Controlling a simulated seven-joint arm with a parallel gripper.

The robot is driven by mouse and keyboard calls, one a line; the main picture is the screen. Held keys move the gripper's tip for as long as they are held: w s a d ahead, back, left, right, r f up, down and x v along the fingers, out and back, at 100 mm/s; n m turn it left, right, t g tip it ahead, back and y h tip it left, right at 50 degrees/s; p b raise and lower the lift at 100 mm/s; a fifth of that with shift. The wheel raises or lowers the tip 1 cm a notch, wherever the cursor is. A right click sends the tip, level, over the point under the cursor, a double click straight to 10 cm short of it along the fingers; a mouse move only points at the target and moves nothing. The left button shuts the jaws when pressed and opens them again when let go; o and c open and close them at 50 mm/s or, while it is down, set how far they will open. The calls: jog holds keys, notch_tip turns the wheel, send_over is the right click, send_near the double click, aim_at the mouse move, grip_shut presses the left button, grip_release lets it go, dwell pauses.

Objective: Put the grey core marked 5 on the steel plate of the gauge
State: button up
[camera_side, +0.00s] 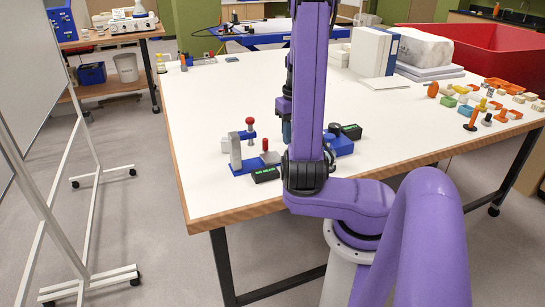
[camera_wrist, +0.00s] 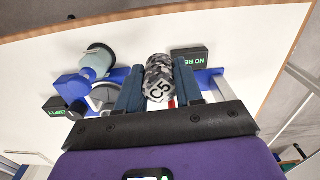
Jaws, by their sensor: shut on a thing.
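My gripper (camera_wrist: 159,68) is shut on a speckled grey core (camera_wrist: 158,90), marked C5, in the wrist view. The core sits between the two blue-grey fingers with its marked side facing the camera. In the side view my arm hides the core and fingertips. The gauge (camera_side: 243,167) stands left of my arm in the side view, with a blue base, grey upright and red knobs. Its display (camera_side: 266,174) shows green text; this black display also appears in the wrist view (camera_wrist: 188,58), reading "NO RE...". I cannot make out the steel plate clearly, nor whether the core touches it.
A second blue device (camera_side: 341,146) with a black display (camera_side: 351,131) stands right of my arm. White binders (camera_side: 370,52), a red bin (camera_side: 490,55) and several small coloured parts lie farther right.

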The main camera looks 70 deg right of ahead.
jog(key=w+d+f, duration=0.4)
jog(key=w+d, duration=0.2)
jog(key=w, duration=0.1)
send_over(271, 157)
notch_tip(271, 157, down, 5)
jog(key=shift+s+f, duration=0.1)
jog(key=shift+s, duration=0.05)
jog(key=shift+f, duration=0.2)
jog(key=shift+d+f, duration=0.15)
jog(key=shift+f, duration=1.5)
jog(key=shift+f, duration=0.1)
jog(key=o, duration=1.1)
notch_tip(271, 157, up, 12)
jog(key=shift+r, duration=0.15)
